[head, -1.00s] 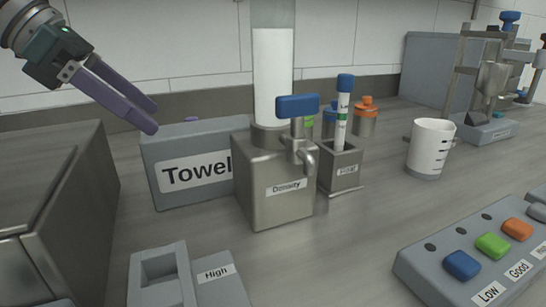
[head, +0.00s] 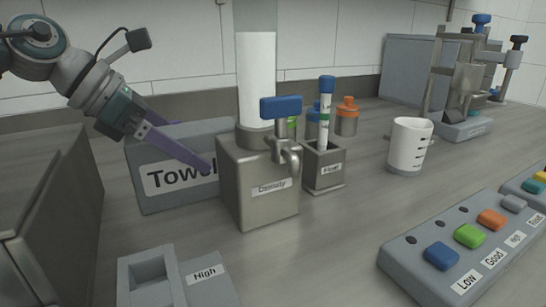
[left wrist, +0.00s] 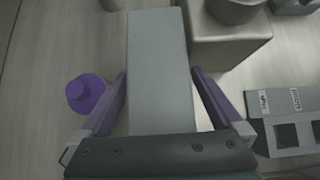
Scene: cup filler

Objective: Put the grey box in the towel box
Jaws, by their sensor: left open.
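No other plain grey box stands out. A grey block (head: 180,280) labelled "High" has a recess. My right gripper is not in view.
The metal "Density" dispenser (head: 258,185) is close beside the towel box. A purple object (left wrist: 88,93) is close to one finger. A metal case (head: 50,215) is at left.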

